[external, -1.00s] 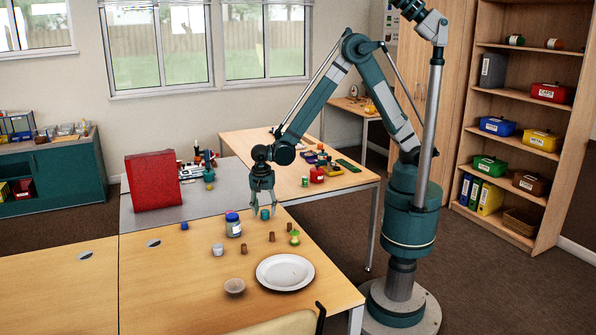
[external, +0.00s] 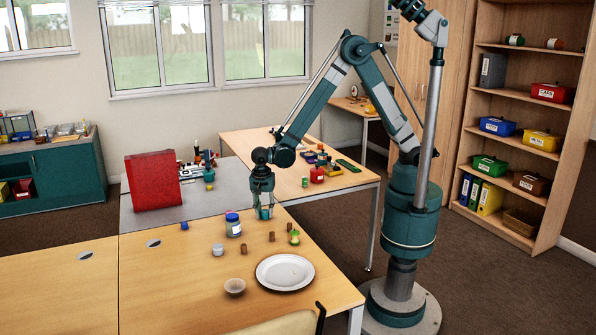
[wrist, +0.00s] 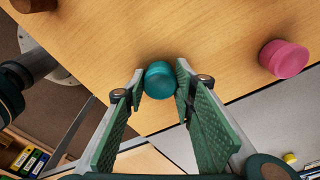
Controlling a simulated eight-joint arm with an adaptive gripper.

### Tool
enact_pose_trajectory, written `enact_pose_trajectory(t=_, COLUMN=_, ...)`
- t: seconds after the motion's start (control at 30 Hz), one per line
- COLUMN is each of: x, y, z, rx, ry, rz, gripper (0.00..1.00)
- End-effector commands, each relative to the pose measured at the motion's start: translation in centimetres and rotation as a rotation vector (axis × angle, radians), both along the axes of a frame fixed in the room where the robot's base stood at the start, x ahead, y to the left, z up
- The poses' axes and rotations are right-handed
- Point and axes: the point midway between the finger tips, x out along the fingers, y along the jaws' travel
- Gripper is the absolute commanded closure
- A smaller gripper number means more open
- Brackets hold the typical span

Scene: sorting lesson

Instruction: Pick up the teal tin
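The teal tin (wrist: 159,80) is a small round tin standing on the wooden table. In the wrist view it sits between the tips of my gripper (wrist: 160,84), with the green pads close against both its sides. In the external view my gripper (external: 263,213) is down at the table's far right part, with its fingers drawn in around the tin, which they partly hide. The gripper looks shut on the tin, and the tin appears to be still at table height.
A pink round piece (wrist: 284,58) lies to the right in the wrist view. A red box (external: 153,181) stands to the left.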

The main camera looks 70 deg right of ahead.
Motion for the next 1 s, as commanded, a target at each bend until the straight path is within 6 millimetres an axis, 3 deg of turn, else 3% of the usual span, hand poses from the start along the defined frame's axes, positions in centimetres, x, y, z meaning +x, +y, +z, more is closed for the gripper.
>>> enact_pose_trajectory(t=0.47, x=0.0, y=0.0, z=1.0, rx=0.000, ry=0.000, rz=0.000, gripper=0.86)
enact_pose_trajectory(t=1.0, x=0.0, y=0.0, z=8.1, rx=0.000, ry=0.000, rz=0.000, gripper=0.86)
